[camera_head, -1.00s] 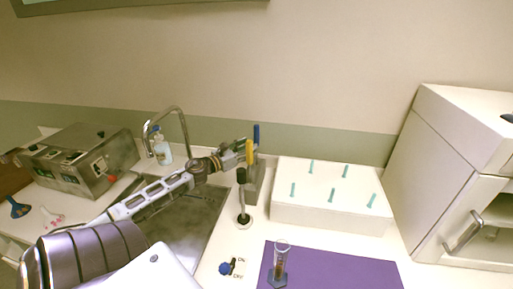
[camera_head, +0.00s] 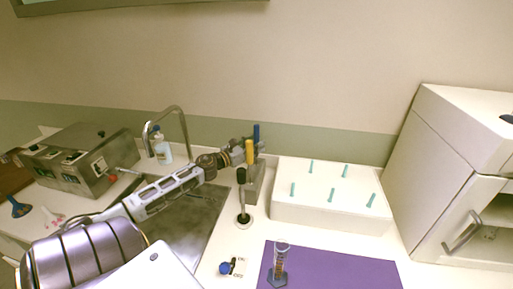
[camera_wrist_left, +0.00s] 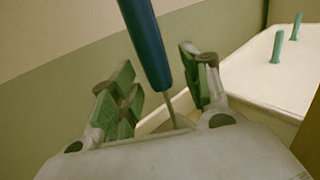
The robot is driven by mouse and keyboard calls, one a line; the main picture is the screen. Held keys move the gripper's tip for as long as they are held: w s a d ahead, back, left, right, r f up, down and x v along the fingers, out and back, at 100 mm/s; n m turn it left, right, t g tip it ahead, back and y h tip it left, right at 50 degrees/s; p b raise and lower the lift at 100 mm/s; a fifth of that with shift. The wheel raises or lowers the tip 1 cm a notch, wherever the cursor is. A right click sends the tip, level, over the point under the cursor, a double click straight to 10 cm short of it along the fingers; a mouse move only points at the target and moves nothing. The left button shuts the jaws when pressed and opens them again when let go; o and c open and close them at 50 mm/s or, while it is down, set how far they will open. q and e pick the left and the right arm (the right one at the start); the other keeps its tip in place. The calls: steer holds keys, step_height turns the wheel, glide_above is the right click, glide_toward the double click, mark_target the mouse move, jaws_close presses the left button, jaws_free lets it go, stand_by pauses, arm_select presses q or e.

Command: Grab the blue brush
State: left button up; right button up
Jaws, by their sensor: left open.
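The blue brush (camera_head: 256,132) stands upright in a holder (camera_head: 254,188) behind the counter's middle; only its handle top shows in the head view, behind a yellow-handled brush (camera_head: 249,152). In the left wrist view the blue handle (camera_wrist_left: 147,45) tilts across the picture and its thin shaft runs down between my fingers. My left gripper (camera_head: 243,153) is at the handles, partly hidden by the yellow one. In the left wrist view its green-padded fingers (camera_wrist_left: 163,85) are apart, one on each side of the blue brush, with visible gaps. My right gripper is not in view.
A white box with teal pegs (camera_head: 330,212) stands right of the holder. A dark stand (camera_head: 243,218) is in front of the holder. A glass cylinder (camera_head: 280,265) stands on a purple mat (camera_head: 345,268). The sink and faucet (camera_head: 182,125) lie left.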

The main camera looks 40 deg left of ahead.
arm_select(q)
steer(key=c, duration=0.9)
jaws_close()
step_height(320, 180, up, 18)
steer(key=p, duration=0.5)
steer(key=shift+p, duration=0.4)
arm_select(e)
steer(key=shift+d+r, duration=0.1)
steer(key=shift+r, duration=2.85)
